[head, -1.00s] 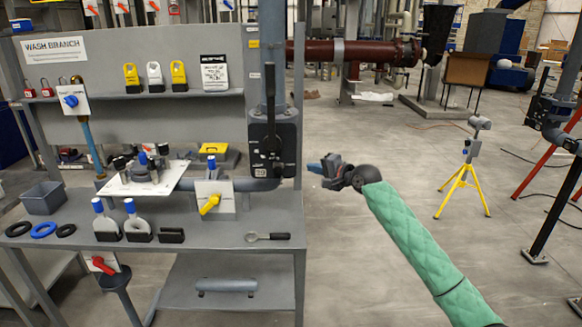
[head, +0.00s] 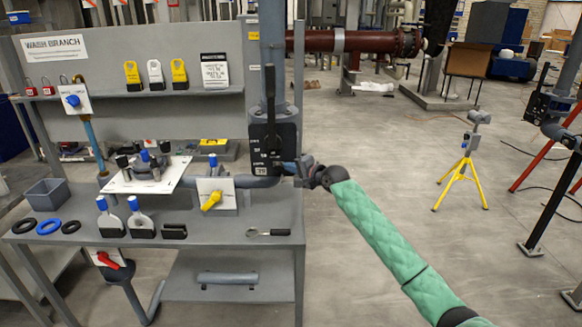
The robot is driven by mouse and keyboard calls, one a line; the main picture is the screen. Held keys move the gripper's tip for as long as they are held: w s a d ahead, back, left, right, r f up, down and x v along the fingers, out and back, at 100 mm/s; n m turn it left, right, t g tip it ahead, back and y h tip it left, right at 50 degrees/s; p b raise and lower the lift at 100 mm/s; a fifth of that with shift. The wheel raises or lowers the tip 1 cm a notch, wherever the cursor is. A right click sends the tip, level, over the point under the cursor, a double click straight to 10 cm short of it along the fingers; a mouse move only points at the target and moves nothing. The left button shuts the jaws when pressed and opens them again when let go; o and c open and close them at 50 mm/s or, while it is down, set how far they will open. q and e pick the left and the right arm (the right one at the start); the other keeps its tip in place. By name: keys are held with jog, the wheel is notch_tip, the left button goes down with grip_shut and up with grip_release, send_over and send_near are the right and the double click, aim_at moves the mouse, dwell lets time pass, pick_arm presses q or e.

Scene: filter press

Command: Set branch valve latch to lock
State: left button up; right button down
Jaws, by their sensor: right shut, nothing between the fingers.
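The branch valve (head: 273,135) is a black plate with pale markings on the bench's right post. Its long black lever (head: 270,95) stands upright. A small tag reading 79 sits at the plate's lower left. My right gripper (head: 289,168) is shut and empty at the plate's lower right corner, its blue fingertips pointing left. The fingers overlap that corner in the head view, and I cannot tell whether they touch it. They cover the spot where a small blue part of the valve sits, so the latch's setting cannot be made out.
The wash-branch bench (head: 262,215) holds a yellow-handled valve (head: 211,200), a white plate with fittings (head: 120,184), a grey bin (head: 47,192) and a spoon-like tool (head: 268,232). A yellow tripod (head: 462,175) stands at right. Open floor lies right of the bench.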

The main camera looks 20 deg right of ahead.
aim_at(280, 167)
jog(key=shift+a, duration=0.1)
